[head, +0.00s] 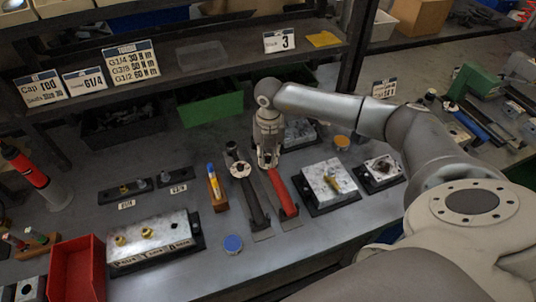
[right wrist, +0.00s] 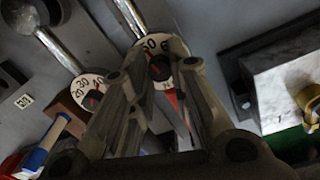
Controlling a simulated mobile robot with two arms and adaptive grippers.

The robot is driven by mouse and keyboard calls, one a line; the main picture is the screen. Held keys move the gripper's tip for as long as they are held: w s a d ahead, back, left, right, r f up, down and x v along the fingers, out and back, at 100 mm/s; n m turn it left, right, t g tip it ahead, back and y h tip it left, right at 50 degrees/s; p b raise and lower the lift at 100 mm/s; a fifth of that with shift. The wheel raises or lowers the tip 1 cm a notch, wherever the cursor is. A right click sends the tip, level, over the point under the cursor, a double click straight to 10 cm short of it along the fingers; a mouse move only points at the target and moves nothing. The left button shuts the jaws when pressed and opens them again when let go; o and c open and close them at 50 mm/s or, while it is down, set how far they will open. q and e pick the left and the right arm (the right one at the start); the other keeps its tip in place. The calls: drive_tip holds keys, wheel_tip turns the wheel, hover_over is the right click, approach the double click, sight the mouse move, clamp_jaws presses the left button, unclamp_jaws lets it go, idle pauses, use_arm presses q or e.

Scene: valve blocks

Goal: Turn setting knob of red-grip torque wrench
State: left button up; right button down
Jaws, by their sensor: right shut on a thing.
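The red-grip torque wrench (head: 284,196) lies on the bench, its red handle pointing toward the front edge. My right gripper (head: 268,160) points down over its dial end and covers most of that end in the head view. In the right wrist view, the fingers (right wrist: 158,70) are shut around the dark setting knob (right wrist: 160,66) at the middle of the white numbered dial (right wrist: 152,44). A bit of the red grip shows between the fingers. The exact dial reading is partly hidden. My left gripper is not in view.
A black-grip torque wrench (head: 254,202) with its own white dial (head: 240,169) lies close to the left. A wooden block with pens (head: 217,195) stands beside it. A metal valve block (head: 328,182) is to the right. A shelf with signs (head: 190,70) runs behind.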

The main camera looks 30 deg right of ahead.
sight(269, 158)
drive_tip(key=shift+m, duration=0.3)
drive_tip(key=c, duration=1.3)
unclamp_jaws()
wheel_tip(269, 158, up, 12)
drive_tip(key=shift+s+d, duration=0.1)
